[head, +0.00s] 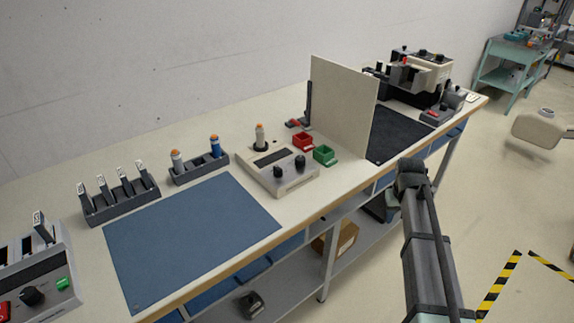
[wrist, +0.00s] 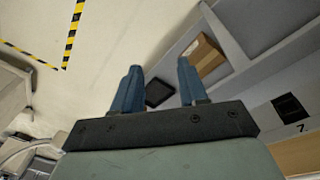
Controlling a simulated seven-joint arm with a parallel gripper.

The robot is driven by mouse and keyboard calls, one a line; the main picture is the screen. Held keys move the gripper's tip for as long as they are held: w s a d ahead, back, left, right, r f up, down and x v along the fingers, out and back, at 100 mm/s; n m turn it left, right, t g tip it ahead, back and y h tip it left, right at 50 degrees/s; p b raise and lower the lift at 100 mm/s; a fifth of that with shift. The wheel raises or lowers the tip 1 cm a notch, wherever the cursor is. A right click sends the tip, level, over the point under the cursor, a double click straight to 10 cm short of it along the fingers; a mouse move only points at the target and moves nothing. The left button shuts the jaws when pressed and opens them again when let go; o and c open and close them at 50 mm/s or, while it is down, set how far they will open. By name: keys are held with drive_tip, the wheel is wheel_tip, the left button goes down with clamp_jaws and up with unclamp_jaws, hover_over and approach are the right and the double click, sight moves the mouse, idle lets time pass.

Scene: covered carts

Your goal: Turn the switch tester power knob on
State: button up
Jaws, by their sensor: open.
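A beige tester box (head: 278,172) sits mid-table with two black knobs, the left one (head: 280,170) and the right one (head: 300,162). A white cylinder with an orange top (head: 260,135) stands in its back. Another grey device (head: 45,275) at the lower left has a black knob (head: 33,296), a green button and a red switch. I cannot tell which is the switch tester, nor the knob settings. My gripper (wrist: 158,85) is open and empty in the wrist view, away from both devices. I cannot make out its fingers in the head view.
A blue mat (head: 190,240) lies in front. Two racks, a dark one (head: 120,205) and a smaller one (head: 200,170), stand behind it. An upright beige panel (head: 343,110), a red bin (head: 303,142) and a green bin (head: 325,155) flank the box. A cardboard box (wrist: 202,55) is on the lower shelf.

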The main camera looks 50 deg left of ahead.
drive_tip(key=s+a+r+n, duration=0.1)
drive_tip(key=s+a+r, duration=0.1)
drive_tip(key=a+r, duration=0.8)
drive_tip(key=n+g, duration=0.2)
drive_tip(key=n, duration=0.5)
approach(278, 167)
drive_tip(key=f, duration=0.9)
drive_tip(key=shift+s, duration=0.2)
drive_tip(key=shift+c, duration=0.2)
clamp_jaws()
